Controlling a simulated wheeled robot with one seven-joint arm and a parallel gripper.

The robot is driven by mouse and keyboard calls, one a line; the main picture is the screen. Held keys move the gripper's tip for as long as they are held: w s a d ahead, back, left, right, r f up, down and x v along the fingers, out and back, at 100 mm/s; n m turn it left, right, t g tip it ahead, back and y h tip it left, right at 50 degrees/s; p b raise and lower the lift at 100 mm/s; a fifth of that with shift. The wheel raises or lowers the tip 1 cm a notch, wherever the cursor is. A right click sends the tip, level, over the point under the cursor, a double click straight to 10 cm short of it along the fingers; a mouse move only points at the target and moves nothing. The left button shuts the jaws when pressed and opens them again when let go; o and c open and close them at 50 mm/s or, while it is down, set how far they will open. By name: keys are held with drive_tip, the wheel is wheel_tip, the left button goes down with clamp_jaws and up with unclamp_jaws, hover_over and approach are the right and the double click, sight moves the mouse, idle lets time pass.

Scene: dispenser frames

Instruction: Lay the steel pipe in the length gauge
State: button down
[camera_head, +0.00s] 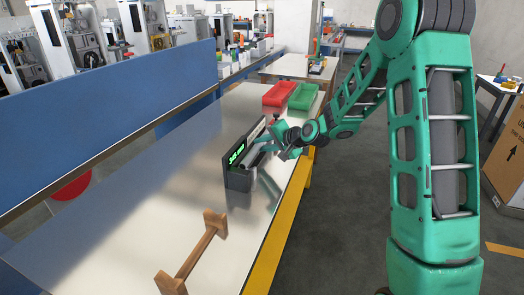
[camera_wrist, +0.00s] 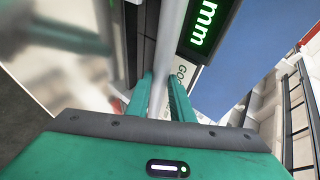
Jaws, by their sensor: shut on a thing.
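The length gauge (camera_head: 240,180) stands on the steel-topped bench, a dark grey body with a lit green display. In the wrist view its display (camera_wrist: 203,22) reads "mm" close to my fingers. The steel pipe (camera_wrist: 170,35) is a pale grey rod running up the wrist view between my two teal fingers. My gripper (camera_wrist: 161,82) is shut on it. In the head view my gripper (camera_head: 268,146) is right at the gauge's far end. The pipe lies alongside the display panel; I cannot tell whether it rests in the gauge. The fingers hide part of it.
A wooden stand (camera_head: 212,219) with two end posts is on the near part of the bench. A red bin (camera_head: 280,94) and a green bin (camera_head: 303,96) sit beyond the gauge. A blue panel (camera_head: 110,95) runs along the left. The bench left of the gauge is clear.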

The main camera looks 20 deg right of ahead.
drive_tip(key=shift+f, duration=0.95)
drive_tip(key=c, duration=1.6)
unclamp_jaws()
drive_tip(key=shift+f, duration=0.1)
drive_tip(key=shift+o, duration=0.2)
drive_tip(key=shift+s, duration=0.1)
drive_tip(key=shift+s+d+r, duration=0.2)
drive_tip(key=shift+r, duration=0.1)
drive_tip(key=v, duration=1.1)
drive_tip(key=shift+s, duration=0.2)
